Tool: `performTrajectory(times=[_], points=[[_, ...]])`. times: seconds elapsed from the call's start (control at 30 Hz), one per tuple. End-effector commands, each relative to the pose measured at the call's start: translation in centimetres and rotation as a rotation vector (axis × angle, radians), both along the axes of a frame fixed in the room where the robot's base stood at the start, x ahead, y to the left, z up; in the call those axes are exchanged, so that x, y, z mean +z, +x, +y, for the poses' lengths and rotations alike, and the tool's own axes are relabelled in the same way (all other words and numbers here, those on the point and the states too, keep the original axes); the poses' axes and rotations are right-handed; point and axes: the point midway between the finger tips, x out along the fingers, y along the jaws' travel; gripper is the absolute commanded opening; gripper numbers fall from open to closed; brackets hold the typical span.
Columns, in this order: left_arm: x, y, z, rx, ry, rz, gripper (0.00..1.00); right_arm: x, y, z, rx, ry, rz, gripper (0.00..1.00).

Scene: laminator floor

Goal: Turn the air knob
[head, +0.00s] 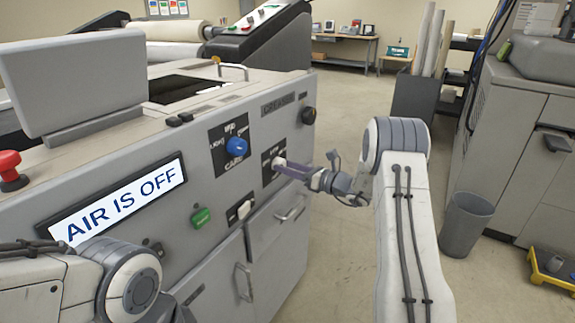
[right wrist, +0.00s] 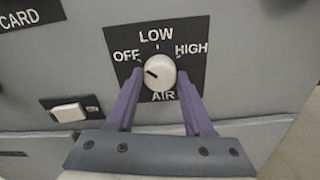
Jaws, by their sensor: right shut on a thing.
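The air knob (right wrist: 159,73) is a round white knob on a black plate marked OFF, LOW, HIGH and AIR. Its dark pointer line points toward the upper left, to the OFF side. In the head view the knob (head: 279,162) sits on the machine's front panel. My right gripper (head: 285,168) reaches it from the right. In the right wrist view its two purple fingers (right wrist: 159,88) are shut on the knob from both sides. A sign (head: 117,204) on the machine reads AIR IS OFF. My left arm shows at the lower left, but its gripper is not visible.
A blue knob (head: 237,146), a black knob (head: 308,116), a green switch (head: 201,217) and a white rocker switch (head: 243,210) are nearby. A red button (head: 9,170) is at the far left. A grey bin (head: 466,224) stands right; the floor between is clear.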

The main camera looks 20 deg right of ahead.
Motion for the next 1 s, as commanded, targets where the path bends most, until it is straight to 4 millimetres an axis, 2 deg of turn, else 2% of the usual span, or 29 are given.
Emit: performTrajectory(times=[0.03, 0.5, 1.0], points=[[0.7, 0.0, 0.0, 0.0, 0.0, 0.0, 0.0, 0.3, 0.0, -0.1, -0.002, 0.031, 0.026, 0.0], [4.3, 0.0, 0.0, 0.0, 0.0, 0.0, 0.0, 0.3, 0.0, -0.1, -0.002, 0.379, 0.296, 0.0], [6.4, 0.0, 0.0, 0.0, 0.0, 0.0, 0.0, 0.1, 0.0, -0.1, -0.003, 0.628, 0.489, 0.0]])
